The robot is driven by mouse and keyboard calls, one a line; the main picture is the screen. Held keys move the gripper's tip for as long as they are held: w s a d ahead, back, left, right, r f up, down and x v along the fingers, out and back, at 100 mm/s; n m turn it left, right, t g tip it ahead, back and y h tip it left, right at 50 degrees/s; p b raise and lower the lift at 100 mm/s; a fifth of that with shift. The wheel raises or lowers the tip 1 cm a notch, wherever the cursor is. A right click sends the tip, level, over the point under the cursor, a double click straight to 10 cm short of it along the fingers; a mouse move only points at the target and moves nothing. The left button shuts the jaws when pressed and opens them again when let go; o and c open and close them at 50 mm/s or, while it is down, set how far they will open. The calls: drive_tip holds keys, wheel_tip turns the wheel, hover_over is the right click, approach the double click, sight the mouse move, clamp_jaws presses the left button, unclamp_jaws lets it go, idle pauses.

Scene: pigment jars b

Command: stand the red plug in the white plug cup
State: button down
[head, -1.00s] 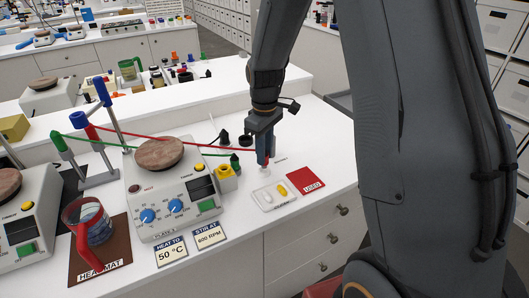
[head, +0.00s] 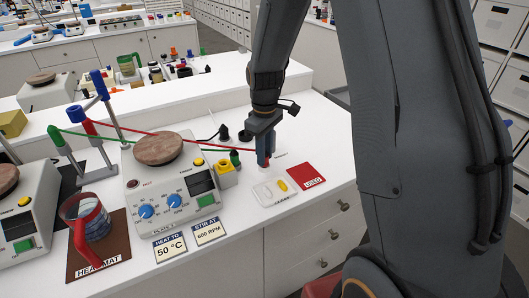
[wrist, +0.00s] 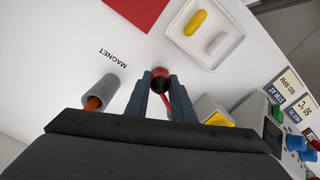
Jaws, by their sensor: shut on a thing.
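The red plug (wrist: 160,84) is between the fingers of my gripper (wrist: 160,92), which is shut on it. In the head view my gripper (head: 264,160) points down above the white bench, behind the white tray, with a little red showing at its tips. A red cord runs left from it to the stand.
A white tray (head: 275,191) with a yellow and a white capsule lies close by, beside a red card (head: 306,176). A grey holder (wrist: 100,92) stands near the MAGNET label.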

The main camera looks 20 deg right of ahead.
drive_tip(key=c, duration=1.4)
unclamp_jaws()
drive_tip(key=shift+c, duration=0.2)
drive_tip(key=shift+r+b, duration=1.05)
drive_tip(key=shift+r, duration=2.85)
drive_tip(key=s+f+m, duration=0.1)
drive_tip(key=s+m, duration=0.1)
drive_tip(key=s, duration=0.3)
drive_tip(key=s+f+m+t+b, duration=0.1)
drive_tip(key=s+f+m, duration=0.1)
drive_tip(key=s, duration=0.4)
drive_tip(key=s+f+m+b, duration=0.1)
drive_tip(key=s+f+m, duration=0.1)
drive_tip(key=s+m, duration=0.2)
drive_tip(key=shift+s, duration=1)
